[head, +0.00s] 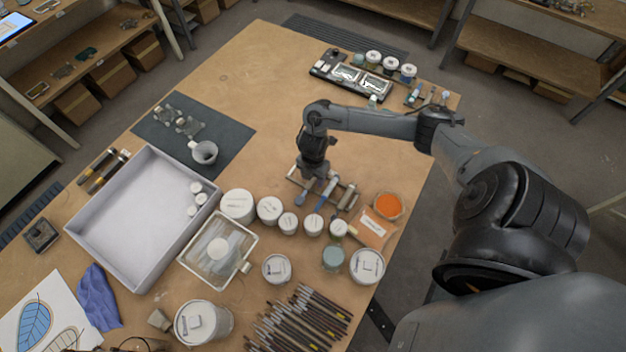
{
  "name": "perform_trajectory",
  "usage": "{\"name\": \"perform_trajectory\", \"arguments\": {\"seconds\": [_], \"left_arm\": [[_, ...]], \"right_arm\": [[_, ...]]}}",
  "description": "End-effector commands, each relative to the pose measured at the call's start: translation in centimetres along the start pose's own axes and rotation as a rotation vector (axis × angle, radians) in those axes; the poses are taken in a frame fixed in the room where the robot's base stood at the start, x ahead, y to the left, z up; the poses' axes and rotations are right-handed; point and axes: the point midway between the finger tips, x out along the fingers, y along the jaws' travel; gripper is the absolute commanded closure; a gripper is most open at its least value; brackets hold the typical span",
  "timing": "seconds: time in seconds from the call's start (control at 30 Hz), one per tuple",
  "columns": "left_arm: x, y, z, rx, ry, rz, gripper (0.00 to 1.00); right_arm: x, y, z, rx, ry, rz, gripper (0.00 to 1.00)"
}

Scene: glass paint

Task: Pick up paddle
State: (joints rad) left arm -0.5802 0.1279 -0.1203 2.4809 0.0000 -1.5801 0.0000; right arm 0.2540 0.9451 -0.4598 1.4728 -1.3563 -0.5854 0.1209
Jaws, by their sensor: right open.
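My right gripper (312,180) is open and points down over a small rack (346,204) of tools near the right side of the table. Flat blue tools lie across the rack: one blue paddle-like tool (326,194) just right of the gripper, and another bluish one (300,196) below it. A tan, roller-like tool (347,196) lies at the rack's right end. I cannot tell which one is the paddle. The gripper hides part of the rack, and whether its fingers touch a tool is unclear. My left gripper is not in view.
White-lidded jars (269,208) stand in a row close in front of the rack. An orange bowl (388,205) and a packet (373,230) lie to its right. A large grey tray (130,225) fills the left. The table behind the gripper is mostly clear.

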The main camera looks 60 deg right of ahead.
Motion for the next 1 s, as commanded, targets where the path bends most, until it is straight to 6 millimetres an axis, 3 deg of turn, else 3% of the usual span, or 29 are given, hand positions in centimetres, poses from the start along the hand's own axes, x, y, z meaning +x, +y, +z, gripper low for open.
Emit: {"name": "perform_trajectory", "arguments": {"seconds": [0.17,0.5,1.0], "left_arm": [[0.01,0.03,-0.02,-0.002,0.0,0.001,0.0],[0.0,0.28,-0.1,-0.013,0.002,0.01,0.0],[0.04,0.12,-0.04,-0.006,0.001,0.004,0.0]], "right_arm": [[0.01,0.0,0.0,0.0,0.0,0.0,0.47],[-0.01,0.01,0.0,0.0,0.0,0.0,0.99],[-0.54,0.09,0.01,0.001,0.0,0.002,1.0]]}}
